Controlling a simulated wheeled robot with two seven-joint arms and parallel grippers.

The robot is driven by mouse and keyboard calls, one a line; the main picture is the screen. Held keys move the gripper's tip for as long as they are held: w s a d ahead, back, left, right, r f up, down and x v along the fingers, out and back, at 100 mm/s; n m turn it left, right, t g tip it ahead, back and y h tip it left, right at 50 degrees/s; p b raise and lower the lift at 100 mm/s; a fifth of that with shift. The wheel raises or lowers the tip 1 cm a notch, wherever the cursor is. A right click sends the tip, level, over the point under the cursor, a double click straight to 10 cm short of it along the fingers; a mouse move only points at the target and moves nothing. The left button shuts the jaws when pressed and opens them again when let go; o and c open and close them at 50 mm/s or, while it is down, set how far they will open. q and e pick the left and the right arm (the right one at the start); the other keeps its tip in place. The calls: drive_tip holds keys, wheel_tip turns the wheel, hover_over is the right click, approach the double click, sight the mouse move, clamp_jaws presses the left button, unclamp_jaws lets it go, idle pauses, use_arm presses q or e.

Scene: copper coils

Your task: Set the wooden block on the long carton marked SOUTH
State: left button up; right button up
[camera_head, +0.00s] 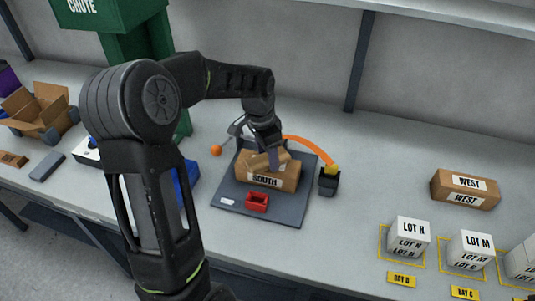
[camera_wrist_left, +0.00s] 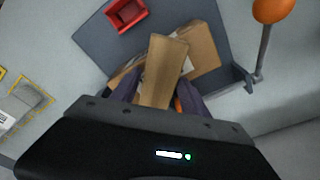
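The long carton marked SOUTH (camera_head: 284,179) lies on the dark grey mat (camera_head: 229,196); it also shows in the left wrist view (camera_wrist_left: 203,50). The wooden block (camera_head: 258,162) is at the top of this carton, turned at an angle to it. In the left wrist view the block (camera_wrist_left: 164,65) sits between the fingers of my left gripper (camera_wrist_left: 160,92), which look closed against its sides. In the head view my left gripper (camera_head: 269,155) points down above the carton. I cannot tell whether the block touches the carton. My right gripper is not in view.
A red tray (camera_head: 257,201) lies in front of the carton. An orange arc (camera_head: 315,146) ends at a dark holder (camera_head: 329,183) beside the mat. An orange ball (camera_head: 216,150) stands at the left. A WEST carton (camera_head: 465,189) and white lot boxes (camera_head: 408,236) are at the right.

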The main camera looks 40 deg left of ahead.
sight(263, 160)
use_arm(q)
drive_tip(key=shift+o, duration=1.3)
drive_tip(key=shift+r, duration=0.1)
wheel_tip(263, 160, up, 12)
drive_tip(key=s+b, duration=0.1)
drive_tip(key=shift+s+a, duration=0.15)
drive_tip(key=shift+a, duration=0.15)
